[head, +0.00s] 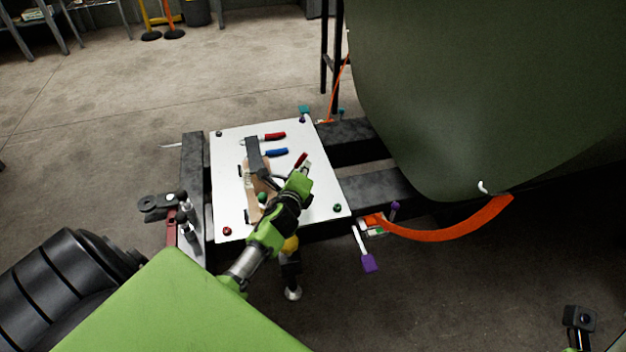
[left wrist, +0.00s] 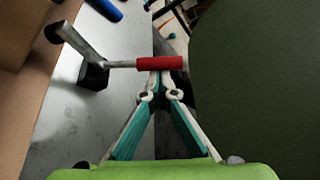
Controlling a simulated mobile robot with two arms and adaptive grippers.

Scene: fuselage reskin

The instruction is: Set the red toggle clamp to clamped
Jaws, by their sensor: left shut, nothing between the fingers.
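A red toggle clamp handle (left wrist: 160,63) lies crosswise just beyond my left fingertips in the left wrist view. Its metal lever runs left to a black base (left wrist: 92,76) on the white plate (head: 226,163). In the head view, a red handle (head: 301,160) shows tilted up at the tip of my left gripper (head: 303,171). The left gripper is shut and empty; its fingertips (left wrist: 160,88) meet close to the handle's near side. Whether they touch it, I cannot tell.
Another red handle (head: 274,136) and a blue handle (head: 277,152) lie at the plate's far side. A brown block (head: 262,187) and dark bar (head: 253,155) stand mid-plate. The large dark green fuselage panel (head: 480,90) hangs close at right.

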